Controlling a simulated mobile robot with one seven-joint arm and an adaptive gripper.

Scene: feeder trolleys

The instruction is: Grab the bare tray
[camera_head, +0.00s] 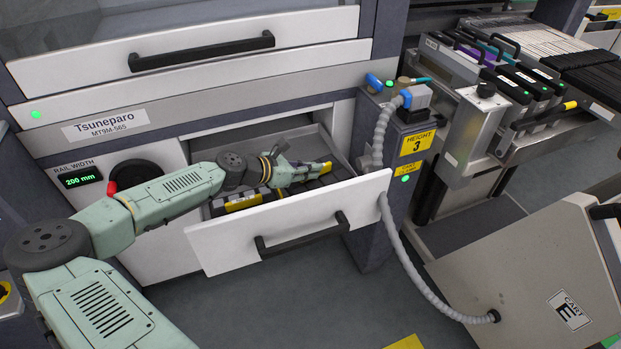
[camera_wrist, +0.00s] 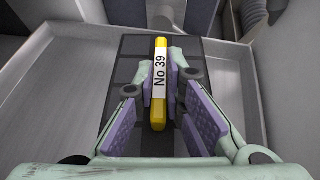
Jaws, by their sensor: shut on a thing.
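The bare tray (camera_wrist: 133,48) is dark, flat and divided into cells, and the cells I can see look empty. It has a yellow upright handle (camera_wrist: 160,118) with a white label reading "No 39". In the wrist view, my gripper (camera_wrist: 160,77) is shut on this handle, with a purple pad on each side. In the head view, my gripper (camera_head: 300,174) is low inside the open drawer (camera_head: 215,243), near a yellow piece (camera_head: 326,168). My fingers and arm hide part of the tray. I cannot tell whether it is touching the drawer floor.
Another yellow piece (camera_head: 242,203) shows at the drawer's front left. The drawer's metal floor (camera_wrist: 62,85) is clear left of the tray. A grey post with a hose (camera_head: 381,130) stands right of the drawer, and a closed drawer (camera_head: 200,62) is above. Cart E (camera_head: 535,270) stands at right.

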